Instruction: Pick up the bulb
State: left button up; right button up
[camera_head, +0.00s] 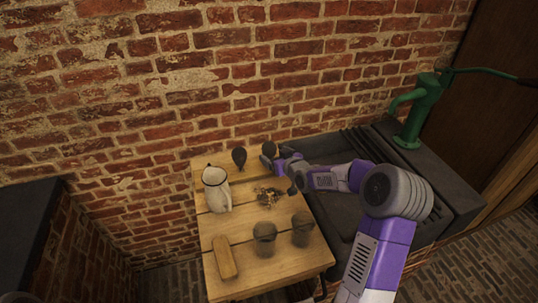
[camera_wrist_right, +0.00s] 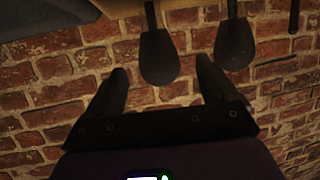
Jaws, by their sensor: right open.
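Two dark bulb-shaped things stand upright at the back of the wooden table (camera_head: 260,283): a left one (camera_head: 239,157) and a right one (camera_head: 269,148). My right gripper (camera_head: 279,166) is open and empty at the table's back right, beside the right one. In the right wrist view, which looks upside down, the right bulb (camera_wrist_right: 158,57) shows between the open fingers of the gripper (camera_wrist_right: 161,82). The left bulb (camera_wrist_right: 234,44) is outside the fingers. I cannot tell how far the fingertips are from the right bulb. My left gripper is not in view.
A white jug (camera_head: 216,190) stands at the table's left. Two dark jars (camera_head: 265,235) (camera_head: 302,229), a small dark heap (camera_head: 268,196) and a wooden block (camera_head: 224,257) are also on the table. A dark sink (camera_head: 345,205) with a green pump (camera_head: 418,112) is to the right. A brick wall is behind.

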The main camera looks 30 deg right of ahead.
aim_at(273, 153)
jog(key=b+x, duration=0.1)
jog(key=x, duration=0.4)
jog(key=shift+w+d+f, duration=0.15)
jog(key=shift+w+d, duration=0.05)
jog(key=shift+w, duration=0.15)
jog(key=c, duration=1.1)
